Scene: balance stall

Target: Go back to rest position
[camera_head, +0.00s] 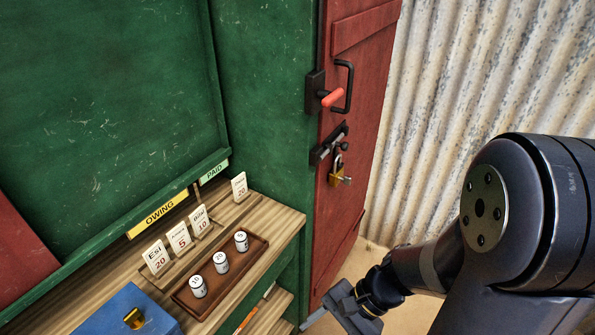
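My arm reaches in from the right. My gripper (322,312) is at the bottom centre, below the red door and in front of the shelves' right end. Its dark grey finger part points down and left. I cannot tell whether it is open or shut, and I see nothing in it.
A wooden counter (278,215) holds a brown tray (257,247) with three white weights, several numbered cards and a blue box (125,310). A red door (350,215) has a handle (347,85) and a brass padlock (338,175). Free floor lies right of the door.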

